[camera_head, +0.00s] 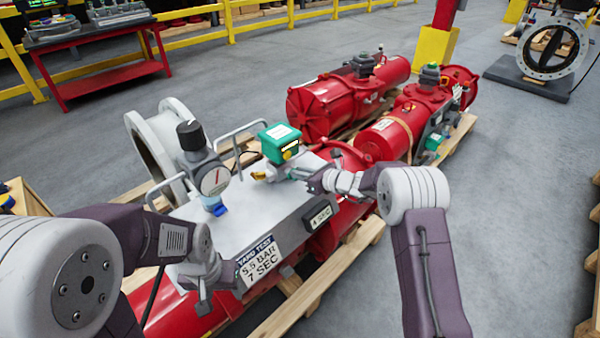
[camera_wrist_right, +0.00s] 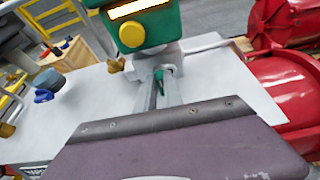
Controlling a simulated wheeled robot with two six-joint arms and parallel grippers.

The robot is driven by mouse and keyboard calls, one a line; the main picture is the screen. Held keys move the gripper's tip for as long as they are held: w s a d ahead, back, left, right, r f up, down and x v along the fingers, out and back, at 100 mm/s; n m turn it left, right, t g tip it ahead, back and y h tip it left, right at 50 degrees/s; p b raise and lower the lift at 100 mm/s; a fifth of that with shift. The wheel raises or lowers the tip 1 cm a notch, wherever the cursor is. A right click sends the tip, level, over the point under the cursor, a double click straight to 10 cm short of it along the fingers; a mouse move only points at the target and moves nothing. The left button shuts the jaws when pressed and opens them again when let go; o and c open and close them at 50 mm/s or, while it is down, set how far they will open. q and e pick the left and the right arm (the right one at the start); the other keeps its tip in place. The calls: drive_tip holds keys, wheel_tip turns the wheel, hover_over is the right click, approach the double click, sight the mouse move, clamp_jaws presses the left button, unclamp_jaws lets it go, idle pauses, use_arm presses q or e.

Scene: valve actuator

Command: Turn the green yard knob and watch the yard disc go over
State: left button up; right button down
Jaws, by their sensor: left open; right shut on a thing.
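The green yard knob (camera_wrist_right: 159,84) shows as a small green piece between the fingers of my right gripper (camera_wrist_right: 161,86), which is shut on it. In the head view my right gripper (camera_head: 296,174) reaches in from the right, just below the green actuator box (camera_head: 280,141). The fingers hide most of the knob. A round yellow disc (camera_wrist_right: 132,34) sits on the front of the box, below a lit white window. My left gripper (camera_head: 203,291) is open and empty, low at the front left beside the "YARD TEST 5.5 BAR 7 SEC" sign (camera_head: 259,262).
A pressure gauge (camera_head: 214,180) with a black top and blue tap stands on the grey bench top (camera_head: 235,212), left of the box. Metal rails flank it. Red actuators (camera_head: 335,106) on wooden pallets lie behind.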

drive_tip(key=p, duration=0.1)
drive_tip(key=m+p, duration=0.1)
drive_tip(key=shift+w+d+r+y+p, duration=0.2)
drive_tip(key=shift+r+y+p, duration=0.05)
drive_tip(key=shift+y+p, duration=0.1)
drive_tip(key=shift+w+d+f+m+g+y+p, duration=0.1)
drive_tip(key=shift+m+g+y+p, duration=0.2)
drive_tip(key=shift+m+p, duration=0.15)
drive_tip(key=shift+w+d+f+m+g+y+p, duration=0.15)
drive_tip(key=shift+m+g+p, duration=0.15)
drive_tip(key=shift+m+p, duration=0.15)
drive_tip(key=shift+f+m+g+y, duration=0.15)
drive_tip(key=shift+m+g+y, duration=0.15)
drive_tip(key=shift+m+y, duration=0.35)
drive_tip(key=shift+w+m, duration=0.1)
drive_tip(key=shift+m, duration=0.15)
drive_tip(key=c, duration=1.5)
unclamp_jaws()
drive_tip(key=shift+o, duration=0.2)
drive_tip(key=shift+d, duration=0.1)
